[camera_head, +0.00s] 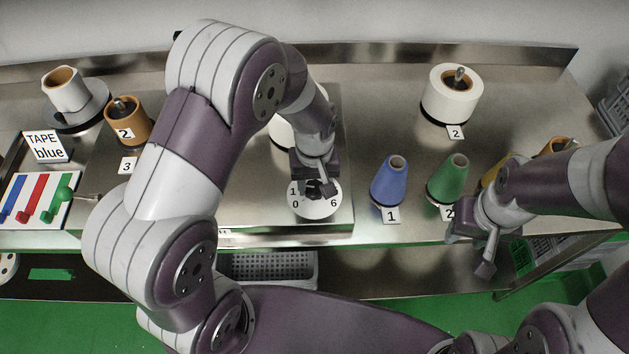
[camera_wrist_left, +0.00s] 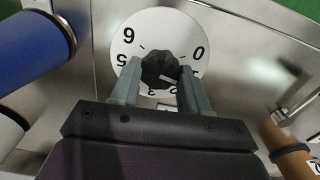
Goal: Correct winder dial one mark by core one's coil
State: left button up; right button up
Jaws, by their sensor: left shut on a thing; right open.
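The winder dial (camera_head: 322,208) is a white disc with numbers round its edge and a dark faceted knob; it also shows in the left wrist view (camera_wrist_left: 150,24). My left gripper (camera_wrist_left: 158,78) is shut on the knob (camera_wrist_left: 160,66), one finger on each side; in the head view the gripper (camera_head: 318,186) covers the knob. A light mark on the knob points to the lower right in the wrist view, but its exact number is unclear. A white coil (camera_head: 283,131) behind my left arm is mostly hidden. My right gripper (camera_head: 487,250) is open and empty near the table's front edge.
A blue cone (camera_head: 389,183) labelled 1 and a green cone (camera_head: 447,182) labelled 2 stand right of the dial. A white coil (camera_head: 452,94) stands at the back right. Left are a brown core (camera_head: 127,126), a TAPE blue sign (camera_head: 46,147) and a coloured slider board (camera_head: 38,202).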

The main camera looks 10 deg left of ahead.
pick_arm(q)
jog(key=m+p, duration=0.1)
jog(key=m, duration=0.3)
jog(key=shift+m+p, duration=0.5)
jog(key=shift+m, duration=1.2)
jog(key=o, duration=0.8)
jog(key=shift+c, duration=0.2)
jog(key=o, duration=0.3)
jog(key=shift+w, duration=0.15)
